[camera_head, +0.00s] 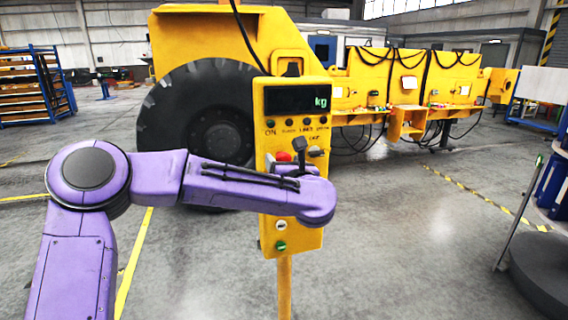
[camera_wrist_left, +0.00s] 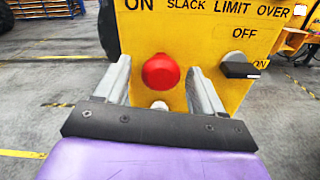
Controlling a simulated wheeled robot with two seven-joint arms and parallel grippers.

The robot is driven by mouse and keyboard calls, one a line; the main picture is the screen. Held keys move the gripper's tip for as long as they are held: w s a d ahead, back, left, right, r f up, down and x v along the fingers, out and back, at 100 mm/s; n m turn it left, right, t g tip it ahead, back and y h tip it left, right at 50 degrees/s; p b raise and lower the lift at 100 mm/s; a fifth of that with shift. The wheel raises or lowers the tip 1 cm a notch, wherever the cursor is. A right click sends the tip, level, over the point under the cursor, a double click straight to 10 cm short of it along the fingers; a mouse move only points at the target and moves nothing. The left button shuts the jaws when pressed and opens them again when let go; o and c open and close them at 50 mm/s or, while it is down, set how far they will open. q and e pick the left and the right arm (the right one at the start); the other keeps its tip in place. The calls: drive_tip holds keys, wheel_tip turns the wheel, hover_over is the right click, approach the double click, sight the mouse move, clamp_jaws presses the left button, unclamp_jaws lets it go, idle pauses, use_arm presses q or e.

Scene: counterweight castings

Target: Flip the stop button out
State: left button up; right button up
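The red stop button (camera_head: 283,157) is on the front of a yellow control box (camera_head: 260,118), partly hidden by my left arm in the head view. In the left wrist view the round red button (camera_wrist_left: 161,71) faces me on the yellow panel (camera_wrist_left: 170,35). My left gripper (camera_wrist_left: 159,68) is open, with one grey finger to each side of the button and gaps between. I cannot tell whether the fingertips reach the panel. My right gripper is in neither view.
A black OFF/ON switch (camera_wrist_left: 238,67) sticks out right of the button. A whitish round fitting (camera_wrist_left: 159,105) sits below it. A green button (camera_head: 281,246) is low on the box, which stands on a yellow post (camera_head: 285,288).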

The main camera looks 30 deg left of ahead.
use_arm(q)
drive_tip(key=b+v, duration=0.4)
drive_tip(key=v, duration=0.6)
drive_tip(key=shift+s+d+b, duration=0.2)
drive_tip(key=shift+d+b, duration=0.05)
drive_tip(key=shift+b, duration=0.15)
